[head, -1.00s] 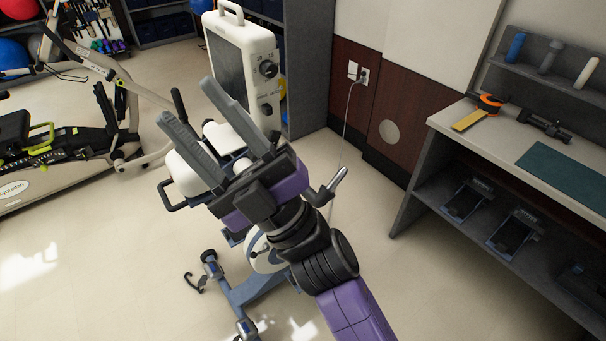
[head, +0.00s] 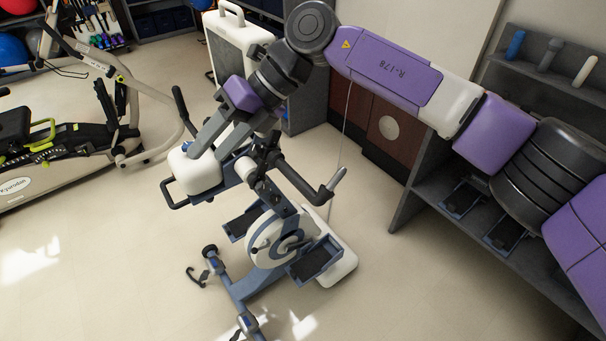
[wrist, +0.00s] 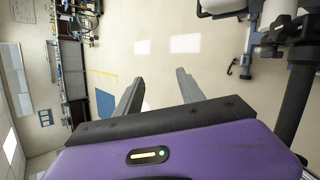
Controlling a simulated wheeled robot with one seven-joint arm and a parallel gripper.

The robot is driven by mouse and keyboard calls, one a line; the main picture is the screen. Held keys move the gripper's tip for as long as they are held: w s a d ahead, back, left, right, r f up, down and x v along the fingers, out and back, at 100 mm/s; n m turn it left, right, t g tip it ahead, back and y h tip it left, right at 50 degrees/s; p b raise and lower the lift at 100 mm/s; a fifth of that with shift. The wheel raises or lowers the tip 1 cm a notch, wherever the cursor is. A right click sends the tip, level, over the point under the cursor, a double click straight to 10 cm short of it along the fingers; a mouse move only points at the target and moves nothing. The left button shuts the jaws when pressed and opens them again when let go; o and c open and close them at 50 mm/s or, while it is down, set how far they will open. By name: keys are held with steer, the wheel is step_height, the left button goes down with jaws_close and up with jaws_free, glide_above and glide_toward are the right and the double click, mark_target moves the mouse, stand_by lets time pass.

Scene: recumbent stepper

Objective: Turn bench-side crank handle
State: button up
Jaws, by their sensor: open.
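The stepper (head: 275,240) stands on the floor with a blue frame, a white wheel housing and two pedals. The bench-side crank handle (head: 338,180) is a grey grip on a dark crank arm at the machine's upper right, nearest the bench. My gripper (head: 206,152) is open and empty, left of that handle and apart from it, by the white top part (head: 194,170). It points down and left. In the wrist view my gripper's fingers (wrist: 160,80) are spread over bare floor. Dark machine parts (wrist: 298,45) show at the right edge there; the crank grip cannot be made out.
My arm reaches across from the right, in front of the bench (head: 430,185). A white cabinet unit (head: 237,45) stands behind the machine. An exercise machine (head: 60,145) stands at left. The floor (head: 100,270) at front left is clear.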

steer(key=w+d+f+t+h, duration=0.15)
steer(key=w+d+h, duration=0.3)
steer(key=d, duration=0.45)
steer(key=m+h, duration=0.2)
steer(key=h, duration=0.1)
glide_above(302, 180)
steer(key=w+d, duration=0.1)
steer(key=d, duration=0.1)
step_height(302, 180, down, 4)
steer(key=f, duration=0.1)
steer(key=shift+g+y, duration=0.35)
steer(key=shift+g, duration=0.1)
steer(key=shift+p+x, duration=0.95)
steer(key=shift+x, duration=2.35)
steer(key=shift+a, duration=0.15)
steer(key=shift+r, duration=0.1)
jaws_close()
